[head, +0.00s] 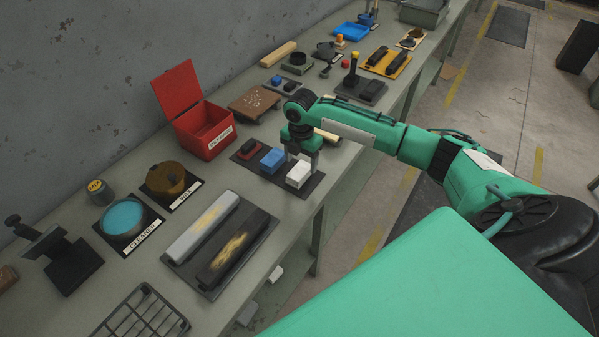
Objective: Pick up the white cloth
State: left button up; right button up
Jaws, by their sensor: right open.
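The white cloth (298,175), a small white block-like bundle, lies at the right end of a dark mat (309,188) on the bench. A blue piece (272,160) and a dark red piece (248,149) lie to its left on the same mat. My right gripper (304,159) points down just behind and over the white cloth, its jaws open. Its fingers partly overlap the cloth's far side, and I cannot tell whether they touch it. My left gripper is out of view.
An open red box (205,131) stands left of the mat. A grey bar (203,226) and a dark bar lie on a tray in front, near a dish of blue liquid (122,217). Several tools and blocks crowd the bench behind my right arm.

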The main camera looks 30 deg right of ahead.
aim_at(300, 170)
jog(key=f, duration=0.2)
jog(key=a+f+p, duration=0.1)
jog(key=shift+s+f, duration=0.25)
jog(key=shift+s, duration=0.05)
jog(key=shift+f, duration=0.3)
jog(key=shift+d, duration=0.1)
jog(key=shift+c, duration=0.7)
jog(key=c, duration=0.9)
jog(key=shift+r, duration=0.5)
notch_tip(300, 170, up, 19)
jog(key=b, duration=0.3)
jog(key=shift+b, duration=0.3)
